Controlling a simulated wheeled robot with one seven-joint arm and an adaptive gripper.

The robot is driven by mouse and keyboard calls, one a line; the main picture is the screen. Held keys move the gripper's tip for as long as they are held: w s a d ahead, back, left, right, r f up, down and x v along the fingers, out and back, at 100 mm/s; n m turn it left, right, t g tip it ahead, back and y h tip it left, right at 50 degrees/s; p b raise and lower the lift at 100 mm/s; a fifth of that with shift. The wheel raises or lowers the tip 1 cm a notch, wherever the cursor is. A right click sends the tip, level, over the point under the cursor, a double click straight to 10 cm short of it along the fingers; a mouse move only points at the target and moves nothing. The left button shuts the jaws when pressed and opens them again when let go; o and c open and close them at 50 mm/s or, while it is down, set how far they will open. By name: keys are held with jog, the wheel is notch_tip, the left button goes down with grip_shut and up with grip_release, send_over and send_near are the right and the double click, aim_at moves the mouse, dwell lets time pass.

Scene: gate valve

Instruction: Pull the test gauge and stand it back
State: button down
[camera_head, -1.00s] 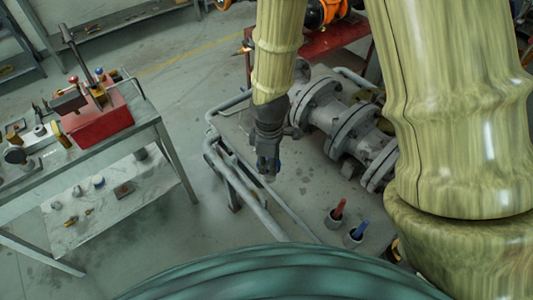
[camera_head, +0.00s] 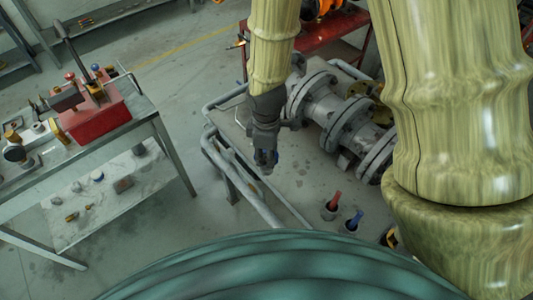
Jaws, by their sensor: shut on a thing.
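A dark round gauge-like piece (camera_head: 14,153) lies or stands on the left bench. The flanged grey pipe and valve line (camera_head: 318,98) is just right of my gripper, partly behind my arm.
The left bench (camera_head: 140,118) carries a red pump box (camera_head: 97,118) and small fittings. Two small pots, with a red handle (camera_head: 334,199) and a blue handle (camera_head: 355,218), stand at lower right. A red table (camera_head: 318,35) is behind. Floor between bench and pipes is clear.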

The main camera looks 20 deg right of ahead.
jog(key=shift+r+p, duration=0.85)
jog(key=shift+r, duration=0.2)
